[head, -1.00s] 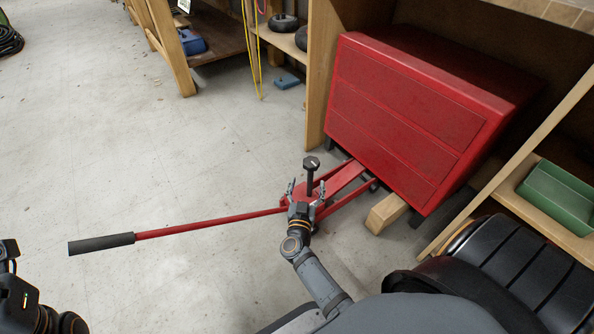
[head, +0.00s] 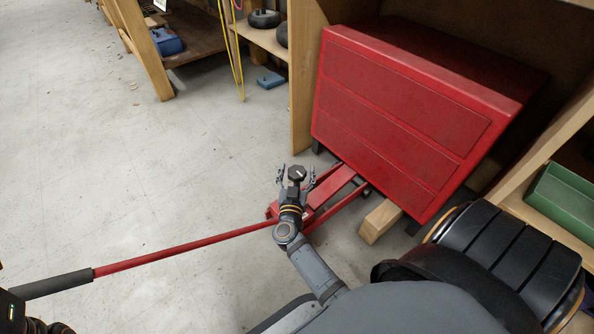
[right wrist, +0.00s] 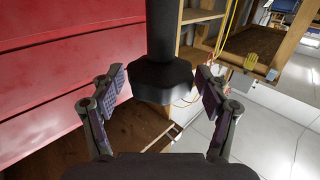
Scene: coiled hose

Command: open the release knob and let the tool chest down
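The red tool chest (head: 400,115) stands tilted in a wooden bay, over a red floor jack (head: 328,187). The jack's long red handle with a black grip (head: 60,283) reaches to the left. The black release knob (head: 297,173) stands up on a post at the jack's rear. My right gripper (head: 296,177) is open at the knob, with one finger on each side. In the right wrist view the knob (right wrist: 162,80) sits between the open fingers, with a gap on both sides. My left gripper is out of view; only part of my left arm shows at the lower left.
A wooden block (head: 380,220) lies on the floor beside the jack, under the chest's near side. A green bin (head: 562,200) sits on a shelf at the right. Wooden posts frame the bay. The floor to the left of the jack is clear.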

